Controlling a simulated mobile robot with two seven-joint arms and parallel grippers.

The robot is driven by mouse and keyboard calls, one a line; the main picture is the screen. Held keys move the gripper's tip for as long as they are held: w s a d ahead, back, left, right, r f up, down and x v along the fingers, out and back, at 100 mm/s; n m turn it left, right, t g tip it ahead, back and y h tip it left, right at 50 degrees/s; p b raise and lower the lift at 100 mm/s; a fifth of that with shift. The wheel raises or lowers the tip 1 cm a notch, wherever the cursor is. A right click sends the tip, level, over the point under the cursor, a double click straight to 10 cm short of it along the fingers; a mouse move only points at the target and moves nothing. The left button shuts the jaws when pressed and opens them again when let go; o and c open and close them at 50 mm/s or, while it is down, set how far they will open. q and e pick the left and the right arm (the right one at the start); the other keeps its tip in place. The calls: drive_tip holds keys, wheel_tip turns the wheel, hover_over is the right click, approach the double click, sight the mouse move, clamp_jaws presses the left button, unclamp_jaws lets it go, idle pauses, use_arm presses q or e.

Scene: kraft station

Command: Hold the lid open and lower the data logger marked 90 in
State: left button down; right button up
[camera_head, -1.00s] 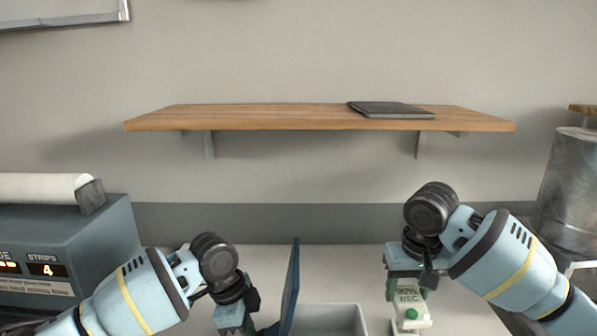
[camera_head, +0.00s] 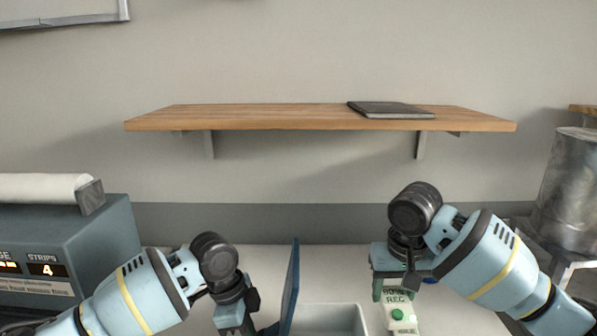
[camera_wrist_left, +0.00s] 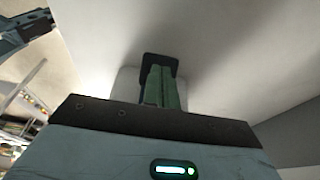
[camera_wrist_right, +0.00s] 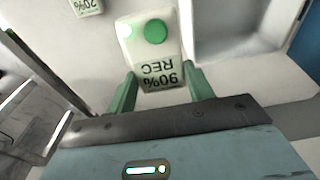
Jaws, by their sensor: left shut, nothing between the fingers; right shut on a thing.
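The data logger marked 90 (camera_head: 398,316) is pale with a green button, and "90% REC" reads on it in the right wrist view (camera_wrist_right: 156,50). My right gripper (camera_wrist_right: 160,88) is shut on its marked end; the gripper also shows in the head view (camera_head: 400,286). The logger is just right of the open-topped pale box (camera_head: 330,312). The box's blue lid (camera_head: 291,285) stands open, nearly upright, on the box's left. My left gripper (camera_wrist_left: 162,85) is shut and empty, left of the lid; whether it touches the lid cannot be told.
A second logger, marked 20% (camera_wrist_right: 87,6), lies beyond the held one in the right wrist view. A grey machine (camera_head: 75,250) with a paper roll stands at left, a metal canister (camera_head: 570,195) at right. A wooden shelf (camera_head: 260,118) hangs on the back wall.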

drive_tip(key=a, duration=1)
drive_tip(key=shift+f, duration=0.15)
idle(0.7)
drive_tip(key=shift+d, duration=0.1)
idle(0.3)
drive_tip(key=shift+f, duration=4.1)
drive_tip(key=o, duration=1.1)
drive_tip(key=shift+c, duration=0.2)
drive_tip(key=shift+d, duration=0.15)
